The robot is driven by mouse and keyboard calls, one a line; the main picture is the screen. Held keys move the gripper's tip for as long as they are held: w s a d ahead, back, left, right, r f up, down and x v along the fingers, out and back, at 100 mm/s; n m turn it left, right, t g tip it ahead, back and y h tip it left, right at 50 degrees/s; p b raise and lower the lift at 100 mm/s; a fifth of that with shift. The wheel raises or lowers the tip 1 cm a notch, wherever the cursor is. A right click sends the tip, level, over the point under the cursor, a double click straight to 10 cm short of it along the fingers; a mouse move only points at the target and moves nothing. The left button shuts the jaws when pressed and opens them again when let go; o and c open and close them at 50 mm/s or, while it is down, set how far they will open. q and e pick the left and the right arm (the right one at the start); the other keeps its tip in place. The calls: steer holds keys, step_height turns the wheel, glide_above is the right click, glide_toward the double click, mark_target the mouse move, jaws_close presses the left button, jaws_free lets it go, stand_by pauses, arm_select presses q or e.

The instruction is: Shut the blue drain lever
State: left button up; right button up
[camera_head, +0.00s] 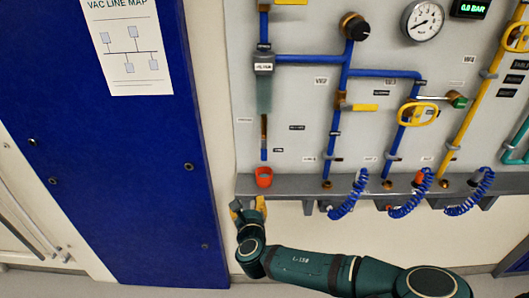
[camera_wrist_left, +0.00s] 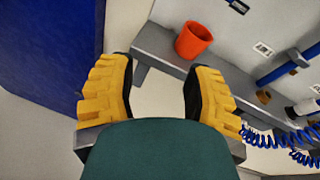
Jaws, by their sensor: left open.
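A filter (camera_head: 264,68) with a grey-green bowl is on the left of the wall panel. Below it a brass drain fitting (camera_head: 264,126) leads to a thin blue piece (camera_head: 264,155). I cannot tell whether this is the drain lever or pipe, and no separate blue handle is clear. A red cup (camera_head: 264,177) stands on the ledge below; it also shows in the wrist view (camera_wrist_left: 193,41). My left gripper (camera_head: 248,204) is at the ledge's left end, below the cup. Its yellow fingers (camera_wrist_left: 160,70) are apart and empty. My right gripper is not in view.
The grey ledge (camera_head: 310,185) runs along the panel's bottom, with coiled blue hoses (camera_head: 348,199) on the right. Yellow-handled valves (camera_head: 364,107) and a round gauge (camera_head: 423,19) are on the panel. A blue column (camera_head: 120,150) stands at left.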

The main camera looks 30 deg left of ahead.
mark_target(264, 150)
arm_select(q)
steer(key=w+d+r+m+t, duration=0.3)
steer(key=r+m+t, duration=0.1)
steer(key=r, duration=0.5)
steer(key=b+x, duration=0.1)
steer(key=x, duration=0.3)
steer(key=b+x, duration=0.2)
steer(key=x, duration=0.3)
steer(key=b+x, duration=0.2)
steer(key=x, duration=0.2)
steer(key=shift+w+f, duration=0.2)
steer(key=shift+w, duration=0.25)
steer(key=shift+c, duration=0.4)
jaws_close()
